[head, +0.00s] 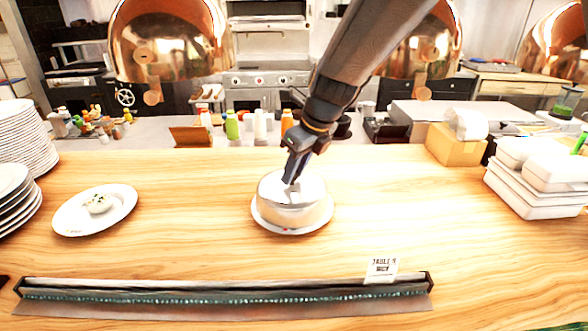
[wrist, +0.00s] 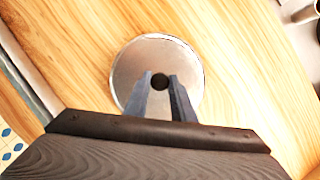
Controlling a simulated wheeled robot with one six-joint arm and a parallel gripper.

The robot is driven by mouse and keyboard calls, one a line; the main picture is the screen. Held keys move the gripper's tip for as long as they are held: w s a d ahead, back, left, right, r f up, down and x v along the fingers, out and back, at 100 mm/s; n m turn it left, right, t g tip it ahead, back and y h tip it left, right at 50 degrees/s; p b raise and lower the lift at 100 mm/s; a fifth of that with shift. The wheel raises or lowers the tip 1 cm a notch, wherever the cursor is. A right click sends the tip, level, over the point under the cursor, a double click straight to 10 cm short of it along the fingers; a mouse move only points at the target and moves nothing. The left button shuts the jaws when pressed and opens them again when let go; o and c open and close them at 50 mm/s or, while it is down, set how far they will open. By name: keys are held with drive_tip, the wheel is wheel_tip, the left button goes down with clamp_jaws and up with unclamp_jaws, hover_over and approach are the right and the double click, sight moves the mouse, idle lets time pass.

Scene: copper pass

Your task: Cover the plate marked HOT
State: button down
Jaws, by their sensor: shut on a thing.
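A silvery round cover (head: 290,205) is over a white plate (head: 292,231) in the middle of the wooden counter. The plate's rim shows around the cover's lower edge, with a small reddish mark at the front too small to read. What lies under the cover is hidden. My gripper (head: 291,180) comes down from above and is shut on the cover's knob. In the wrist view the dark knob (wrist: 160,81) sits between the two fingers, near the middle of the cover's round top (wrist: 138,62). The cover looks level and seated on the plate.
Another white plate (head: 75,219) with a small portion of food lies at the left. Plate stacks (head: 22,140) stand at the far left, white boxes (head: 535,190) at the right. A long dark rail (head: 225,297) with a table sign (head: 381,268) runs along the front. Copper lamps (head: 170,40) hang above.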

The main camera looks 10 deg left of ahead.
idle(0.4)
drive_tip(key=c, duration=0.9)
unclamp_jaws()
wheel_tip(320, 180, up, 3)
drive_tip(key=p, duration=0.3)
drive_tip(key=shift+f, duration=0.1)
drive_tip(key=shift+r+p, duration=0.5)
drive_tip(key=shift+r, duration=0.55)
